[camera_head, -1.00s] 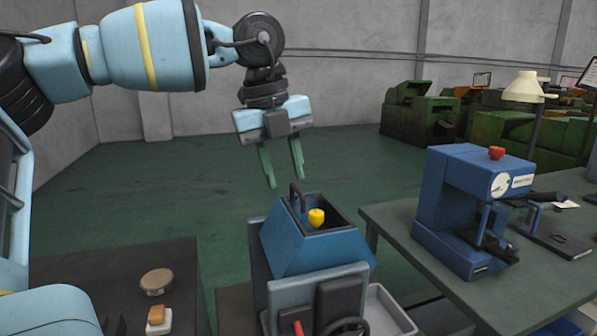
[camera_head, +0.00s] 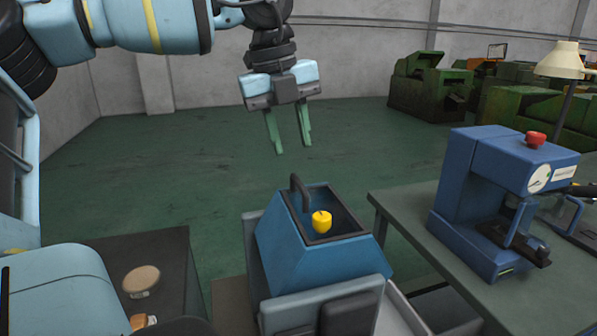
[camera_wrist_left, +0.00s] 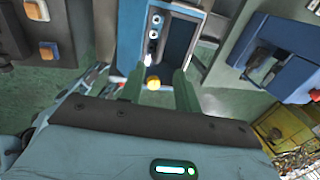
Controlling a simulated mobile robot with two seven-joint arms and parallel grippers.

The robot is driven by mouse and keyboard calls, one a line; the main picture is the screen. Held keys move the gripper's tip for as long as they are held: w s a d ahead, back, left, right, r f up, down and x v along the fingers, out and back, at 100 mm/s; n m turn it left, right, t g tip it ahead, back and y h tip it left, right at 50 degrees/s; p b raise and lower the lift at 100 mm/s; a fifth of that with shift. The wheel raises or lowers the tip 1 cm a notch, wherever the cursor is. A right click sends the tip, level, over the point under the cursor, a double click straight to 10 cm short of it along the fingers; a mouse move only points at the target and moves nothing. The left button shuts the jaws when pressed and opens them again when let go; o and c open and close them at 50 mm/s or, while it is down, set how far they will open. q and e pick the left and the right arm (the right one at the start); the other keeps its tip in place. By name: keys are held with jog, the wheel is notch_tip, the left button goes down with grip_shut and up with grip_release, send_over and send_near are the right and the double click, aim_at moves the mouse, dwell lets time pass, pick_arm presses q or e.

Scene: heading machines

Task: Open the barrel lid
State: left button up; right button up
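A blue tapered barrel housing (camera_head: 315,275) stands low in the middle of the head view. Its dark-rimmed top is a recess with a black bar handle (camera_head: 301,192) at its far left and a yellow knob (camera_head: 321,222) inside. I cannot tell a separate lid from the housing. My left gripper (camera_head: 293,148) hangs above and beyond the handle in the picture. Its two green fingers point down, apart and empty, not touching the handle. My right gripper is not seen.
A blue press with a red knob (camera_head: 500,195) stands on the grey-green table (camera_head: 405,210) at right. A dark bench (camera_head: 165,250) at left carries a round tan-topped item (camera_head: 141,280). A lamp (camera_head: 562,60) is at far right. The green floor behind the housing is clear.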

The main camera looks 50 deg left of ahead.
aim_at(300, 185)
pick_arm(q)
jog(key=f, duration=0.2)
jog(key=w+f, duration=0.1)
jog(key=f, duration=0.4)
jog(key=shift+w+d+f, duration=0.2)
jog(key=shift+d, duration=0.05)
grip_shut()
